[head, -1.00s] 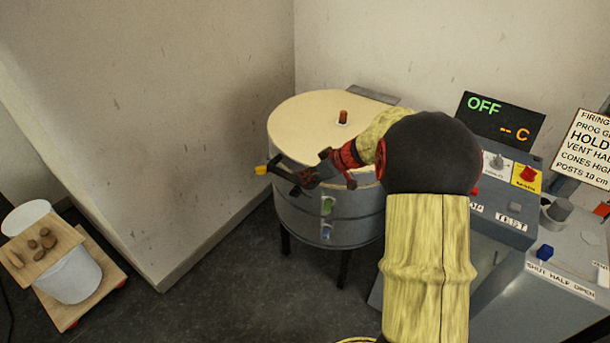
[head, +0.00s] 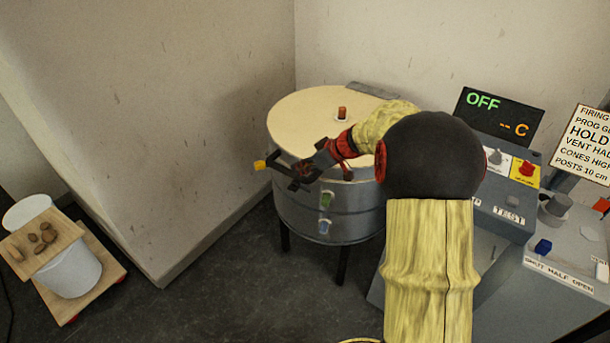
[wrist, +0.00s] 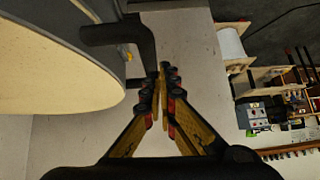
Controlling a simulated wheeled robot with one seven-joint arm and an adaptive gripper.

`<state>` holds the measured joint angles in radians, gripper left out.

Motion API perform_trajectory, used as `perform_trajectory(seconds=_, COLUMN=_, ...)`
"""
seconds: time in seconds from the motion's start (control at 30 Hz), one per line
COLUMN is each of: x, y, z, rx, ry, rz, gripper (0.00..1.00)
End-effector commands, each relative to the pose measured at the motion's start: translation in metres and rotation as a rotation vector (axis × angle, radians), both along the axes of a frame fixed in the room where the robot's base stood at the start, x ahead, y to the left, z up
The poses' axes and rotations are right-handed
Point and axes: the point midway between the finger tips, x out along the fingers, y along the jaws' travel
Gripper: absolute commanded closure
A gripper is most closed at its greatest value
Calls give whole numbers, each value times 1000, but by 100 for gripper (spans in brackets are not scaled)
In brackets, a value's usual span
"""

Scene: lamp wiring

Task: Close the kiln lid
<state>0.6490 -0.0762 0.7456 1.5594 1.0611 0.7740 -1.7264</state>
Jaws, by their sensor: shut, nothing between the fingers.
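The kiln (head: 335,215) is a round grey drum on dark legs, in the middle of the head view. Its cream lid (head: 310,115) lies roughly level over the drum; I cannot tell whether a thin gap is left at the rim. A dark handle with a yellow end (head: 260,165) sticks out at the lid's left front; it also shows in the wrist view (wrist: 125,38). My gripper (wrist: 163,78) is shut and empty, with its tips just beside the handle. I cannot tell if they touch. My arm hides the kiln's right side.
A control panel (head: 508,210) with an "OFF" display (head: 498,117) stands right of the kiln. Walls rise close behind and to the left. A white bucket (head: 72,272) under a board of brown lumps stands at lower left. Floor between is clear.

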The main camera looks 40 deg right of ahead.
Motion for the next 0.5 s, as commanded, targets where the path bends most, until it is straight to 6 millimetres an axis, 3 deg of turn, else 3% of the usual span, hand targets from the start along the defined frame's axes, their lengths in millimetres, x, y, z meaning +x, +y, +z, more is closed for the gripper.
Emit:
perform_trajectory(seconds=0.03, x=0, y=1, z=16, rx=-4, ry=-7, rz=0, gripper=100)
perform_trajectory(seconds=0.2, x=-29, y=-5, z=44, rx=-3, ry=-8, rz=-2, gripper=100)
perform_trajectory(seconds=0.5, x=-61, y=-10, z=76, rx=-2, ry=-10, rz=0, gripper=100)
